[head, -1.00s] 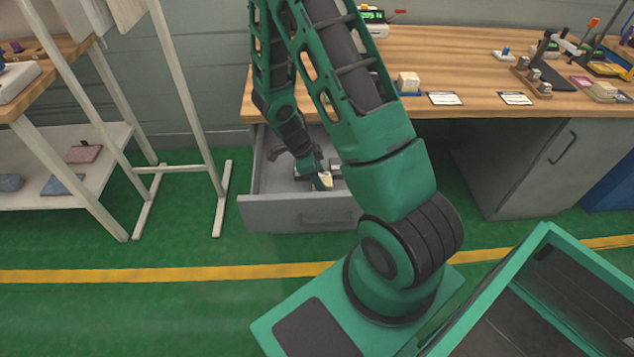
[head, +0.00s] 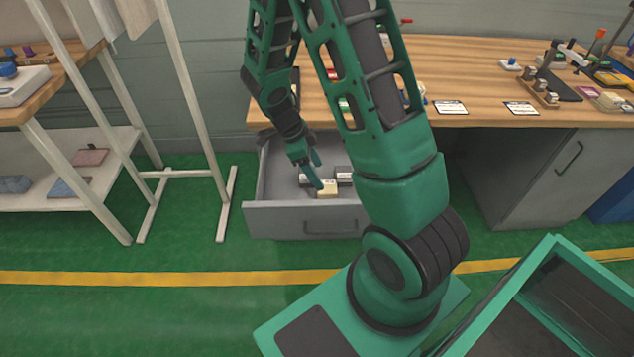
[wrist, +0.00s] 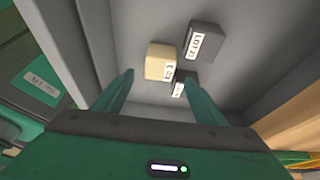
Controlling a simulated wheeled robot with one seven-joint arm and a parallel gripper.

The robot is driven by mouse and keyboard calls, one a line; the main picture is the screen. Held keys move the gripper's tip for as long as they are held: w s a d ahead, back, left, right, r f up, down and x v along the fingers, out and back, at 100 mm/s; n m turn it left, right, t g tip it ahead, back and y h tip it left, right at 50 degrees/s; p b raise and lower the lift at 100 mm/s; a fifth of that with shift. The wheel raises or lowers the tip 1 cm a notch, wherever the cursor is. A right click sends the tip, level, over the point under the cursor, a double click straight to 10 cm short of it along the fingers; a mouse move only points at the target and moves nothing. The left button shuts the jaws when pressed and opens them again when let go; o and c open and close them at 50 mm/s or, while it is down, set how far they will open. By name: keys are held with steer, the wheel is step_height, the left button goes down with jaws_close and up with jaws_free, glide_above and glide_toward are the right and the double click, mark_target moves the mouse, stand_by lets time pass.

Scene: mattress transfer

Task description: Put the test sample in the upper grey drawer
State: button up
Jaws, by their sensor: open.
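The upper grey drawer (head: 301,219) stands pulled open under the workbench. Inside it lie a cream block with a printed label (head: 327,189), which also shows in the wrist view (wrist: 160,61), and two dark grey labelled blocks. One dark block (wrist: 203,42) reads "LOT" in part; the other (wrist: 184,79) is partly hidden by the cream one. The cream block looks like the test sample and rests on the drawer floor, apart from my fingers. My gripper (head: 312,172) is open and empty just above it, and its two spread fingers show in the wrist view (wrist: 158,97).
The wooden workbench (head: 480,75) is above and right of the drawer, with cards and small tools. A white frame rack (head: 190,100) and shelf (head: 60,195) stand at left. A grey cabinet (head: 535,180) is at right.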

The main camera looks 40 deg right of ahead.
steer(key=s+d+r+n+y, duration=0.15)
steer(key=s+r+n, duration=0.3)
steer(key=r, duration=0.45)
steer(key=s+d+r+n, duration=0.2)
steer(key=s+r+n, duration=0.25)
steer(key=r, duration=0.35)
steer(key=s+a+r+n+t+y, duration=0.1)
steer(key=s+r+n, duration=0.2)
steer(key=s, duration=0.4)
steer(key=s+a+r+n+t+y, duration=0.1)
steer(key=s+r+n, duration=0.2)
steer(key=s+n, duration=0.3)
steer(key=shift+s+a, duration=0.35)
steer(key=shift+r, duration=0.1)
steer(key=shift+w+f, duration=0.25)
steer(key=shift+w, duration=0.3)
